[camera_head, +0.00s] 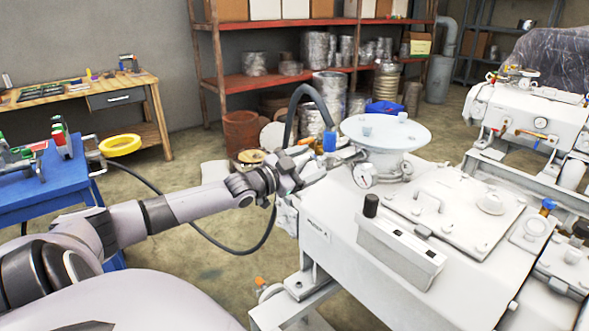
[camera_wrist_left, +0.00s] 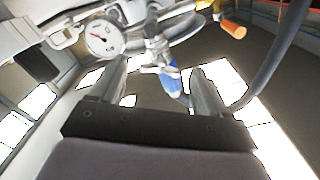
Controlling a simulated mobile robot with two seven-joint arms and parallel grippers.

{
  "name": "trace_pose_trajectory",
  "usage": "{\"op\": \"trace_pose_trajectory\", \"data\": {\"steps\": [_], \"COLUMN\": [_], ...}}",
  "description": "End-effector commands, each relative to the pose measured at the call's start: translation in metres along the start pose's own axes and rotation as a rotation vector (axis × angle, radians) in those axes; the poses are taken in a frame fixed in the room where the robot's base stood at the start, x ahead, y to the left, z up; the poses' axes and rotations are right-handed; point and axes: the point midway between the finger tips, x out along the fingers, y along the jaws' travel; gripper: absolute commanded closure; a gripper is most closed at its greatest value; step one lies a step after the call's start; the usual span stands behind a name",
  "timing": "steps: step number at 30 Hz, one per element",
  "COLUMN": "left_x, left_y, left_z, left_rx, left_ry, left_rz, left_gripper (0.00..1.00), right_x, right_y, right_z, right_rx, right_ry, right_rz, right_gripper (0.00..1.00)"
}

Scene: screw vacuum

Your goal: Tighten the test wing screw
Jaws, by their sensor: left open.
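A blue-handled fitting (camera_head: 329,141) stands on the pipework at the left of the white machine's round flange. It may be the test wing screw; its exact shape is too small to tell. In the left wrist view the blue handle (camera_wrist_left: 171,80) shows between the two fingers, with a grey metal body behind it. My left gripper (camera_head: 318,158) is close to this fitting, beside the pipework. In the wrist view the left gripper (camera_wrist_left: 157,72) has its fingers apart, with visible gaps on both sides of the handle. My right gripper is out of view.
A pressure gauge (camera_head: 363,174) sits close to the gripper, beside the round flange (camera_head: 386,132). A black hose (camera_head: 298,100) arches behind the fitting. An orange handle (camera_wrist_left: 234,29) is at the upper right of the wrist view. The white machine (camera_head: 335,240) fills the right front.

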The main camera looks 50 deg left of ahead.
Motion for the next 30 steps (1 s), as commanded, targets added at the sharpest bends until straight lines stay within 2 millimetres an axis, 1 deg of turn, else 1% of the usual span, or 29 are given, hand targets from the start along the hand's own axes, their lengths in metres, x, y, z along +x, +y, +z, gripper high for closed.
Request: {"op": "trace_pose_trajectory", "data": {"steps": [1, 9, 15, 21, 30], "left_x": [-0.005, -0.026, -0.038, -0.044, -0.045], "left_y": [0.001, 0.001, 0.001, 0.000, 0.000], "left_z": [0.001, 0.001, 0.000, 0.000, 0.000], "left_rx": [-0.001, 0.000, 0.000, 0.001, 0.001], "left_ry": [-0.003, -0.002, -0.001, 0.000, 0.001], "left_rz": [0.002, 0.002, 0.001, 0.000, 0.000], "left_gripper": [0.23, 0.23, 0.23, 0.23, 0.23], "right_x": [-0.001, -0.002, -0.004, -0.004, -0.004], "right_y": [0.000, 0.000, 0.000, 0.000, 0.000], "right_z": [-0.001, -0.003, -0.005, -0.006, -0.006], "right_rx": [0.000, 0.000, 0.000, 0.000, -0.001], "right_ry": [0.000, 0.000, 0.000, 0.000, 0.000], "right_rz": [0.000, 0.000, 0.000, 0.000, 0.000], "right_gripper": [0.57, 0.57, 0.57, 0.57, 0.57]}}
